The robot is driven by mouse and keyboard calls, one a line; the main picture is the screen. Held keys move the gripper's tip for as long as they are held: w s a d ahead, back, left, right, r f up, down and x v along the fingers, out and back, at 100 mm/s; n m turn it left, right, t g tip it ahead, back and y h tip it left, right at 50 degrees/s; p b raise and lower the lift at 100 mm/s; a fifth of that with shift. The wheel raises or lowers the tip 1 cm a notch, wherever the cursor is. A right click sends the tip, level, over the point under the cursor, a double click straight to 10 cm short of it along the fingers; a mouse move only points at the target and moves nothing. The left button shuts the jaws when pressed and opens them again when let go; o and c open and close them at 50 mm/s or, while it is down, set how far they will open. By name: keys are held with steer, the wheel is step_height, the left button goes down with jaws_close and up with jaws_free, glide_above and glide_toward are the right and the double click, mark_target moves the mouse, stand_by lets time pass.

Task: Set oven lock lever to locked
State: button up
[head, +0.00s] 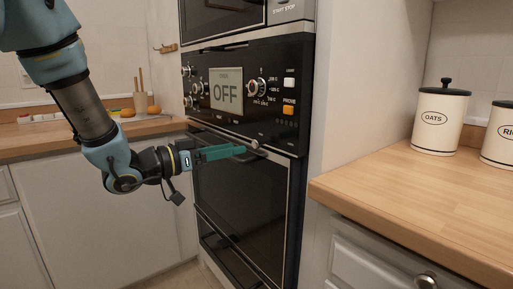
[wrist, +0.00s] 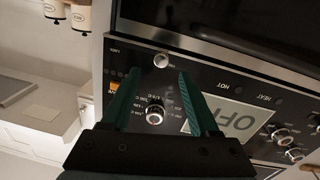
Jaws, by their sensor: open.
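The oven's black control panel (head: 235,115) carries a display (head: 226,92) reading "OFF". A small silver round-ended piece (head: 254,145), apparently the lock lever, sits low on the panel just above the door. In the wrist view this silver end (wrist: 161,61) lies between and just beyond my fingertips. I cannot read its lock setting. My gripper (head: 242,150) is open, its green fingers reaching right along the panel's lower edge. In the wrist view my gripper (wrist: 159,74) has its fingers spread, with nothing held; contact with the silver piece cannot be told.
A selector knob (head: 257,87) and an orange button (head: 288,110) are on the panel above my gripper. The dark oven door (head: 235,205) is shut below. A wooden counter (head: 400,190) with an oats canister (head: 441,118) stands at right. A back counter (head: 60,140) lies behind my arm.

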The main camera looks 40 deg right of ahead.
mark_target(254, 144)
steer(key=d, duration=0.6)
steer(key=shift+s+d, duration=0.3)
steer(key=shift+d, duration=0.05)
jaws_close()
stand_by(1.1)
